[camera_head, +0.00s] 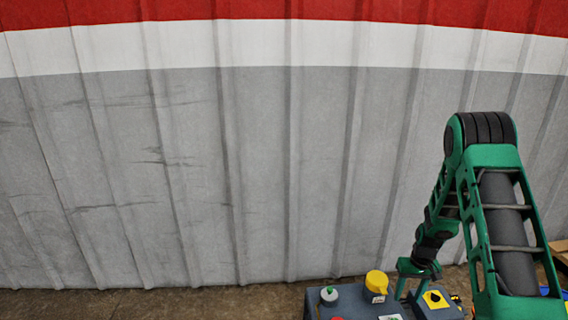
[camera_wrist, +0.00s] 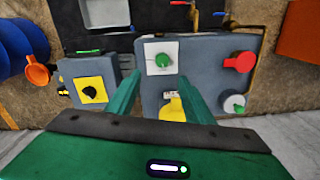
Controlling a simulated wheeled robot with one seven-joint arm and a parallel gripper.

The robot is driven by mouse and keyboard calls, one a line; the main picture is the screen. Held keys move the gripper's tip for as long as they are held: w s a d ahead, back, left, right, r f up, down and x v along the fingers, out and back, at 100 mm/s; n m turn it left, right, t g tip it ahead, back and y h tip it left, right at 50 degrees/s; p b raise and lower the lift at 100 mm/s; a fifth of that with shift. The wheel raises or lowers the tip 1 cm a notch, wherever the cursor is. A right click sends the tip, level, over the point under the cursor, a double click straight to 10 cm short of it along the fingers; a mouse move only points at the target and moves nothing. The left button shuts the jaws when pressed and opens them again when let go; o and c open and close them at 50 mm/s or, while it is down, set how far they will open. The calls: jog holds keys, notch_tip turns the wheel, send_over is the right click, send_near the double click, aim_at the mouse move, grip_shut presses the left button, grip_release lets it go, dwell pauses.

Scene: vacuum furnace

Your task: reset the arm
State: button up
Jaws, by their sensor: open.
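My gripper (camera_head: 414,284) is at the lower right of the head view, with its fingers pointing down over the grey control boxes. In the wrist view my gripper (camera_wrist: 158,88) shows two green fingers spread apart, with nothing held between them. The larger grey control box (camera_wrist: 208,75) lies beyond the fingers, and part of a yellow knob (camera_wrist: 172,108) shows between them. I cannot tell whether the fingers touch the box. My arm is bent, with its elbow high in the head view.
The larger box has a green knob (camera_wrist: 163,60), a red knob (camera_wrist: 240,62) and a white-and-green button (camera_head: 329,295). A smaller box with a black knob on a yellow plate (camera_head: 436,298) stands beside it. A corrugated wall (camera_head: 200,170) fills the background.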

jog(key=s+r+m, duration=0.1)
jog(key=s+r, duration=0.6)
jog(key=r, duration=0.6)
jog(key=s+r+m, duration=0.1)
jog(key=s+r, duration=0.6)
jog(key=r, duration=0.5)
jog(key=s+a+r+m, duration=0.1)
jog(key=s+a+r, duration=0.1)
jog(key=s, duration=0.5)
jog(key=s+a+r, duration=0.2)
jog(key=s+r, duration=0.2)
jog(key=s, duration=0.3)
jog(key=s+a+r+m, duration=0.1)
jog(key=s+a+r, duration=0.1)
jog(key=s, duration=0.6)
jog(key=shift+r+m, duration=0.3)
jog(key=shift+r, duration=0.5)
jog(key=shift+w+f, duration=0.25)
jog(key=shift+w, duration=0.3)
